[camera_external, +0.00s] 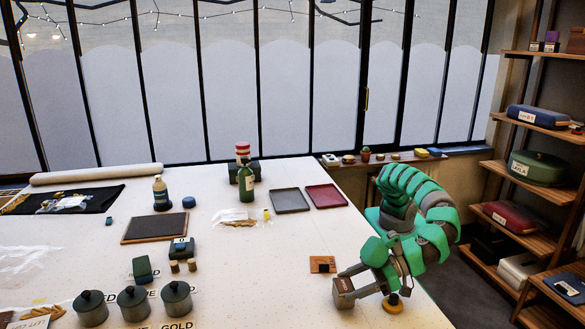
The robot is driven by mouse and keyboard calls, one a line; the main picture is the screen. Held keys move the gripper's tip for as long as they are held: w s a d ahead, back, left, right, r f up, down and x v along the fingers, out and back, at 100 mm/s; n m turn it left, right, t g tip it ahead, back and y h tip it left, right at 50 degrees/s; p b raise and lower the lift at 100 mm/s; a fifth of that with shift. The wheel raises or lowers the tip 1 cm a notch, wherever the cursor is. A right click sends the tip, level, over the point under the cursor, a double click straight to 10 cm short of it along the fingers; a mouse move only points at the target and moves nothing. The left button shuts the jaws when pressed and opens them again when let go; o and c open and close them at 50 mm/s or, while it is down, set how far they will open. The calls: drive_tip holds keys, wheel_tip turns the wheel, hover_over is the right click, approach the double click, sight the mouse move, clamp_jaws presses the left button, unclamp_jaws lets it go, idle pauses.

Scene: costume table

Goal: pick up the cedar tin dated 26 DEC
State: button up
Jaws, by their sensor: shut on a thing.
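My gripper (352,282) is low over the right front of the white table and is shut on a small brown-grey box (343,294). No date can be read on this box, and I cannot tell whether it touches the table. I cannot make out the words 26 DEC on any tin. A dark green tin with a white label (181,248) stands left of centre on the table. Another dark green box (143,269) is near it, in front of a label card. A large green tin with a white label (540,167) is on the right shelf.
Several lidded grey pots (134,306) stand front left. A grey tray (290,201) and a red tray (326,196) lie farther back.

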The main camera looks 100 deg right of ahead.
wheel_tip(320, 180, up, 3)
drive_tip(key=shift+f+p, duration=0.1)
drive_tip(key=shift+p, duration=0.25)
drive_tip(key=shift+s+d+f, duration=0.1)
drive_tip(key=shift+s+d, duration=0.1)
drive_tip(key=shift+s, duration=0.05)
drive_tip(key=shift+s+d, duration=0.65)
drive_tip(key=shift+d, duration=0.25)
drive_tip(key=s+d+r, duration=0.1)
drive_tip(key=s+d, duration=0.8)
drive_tip(key=shift+d+r+p, duration=0.2)
drive_tip(key=shift+d+p, duration=0.1)
drive_tip(key=shift+p, duration=0.15)
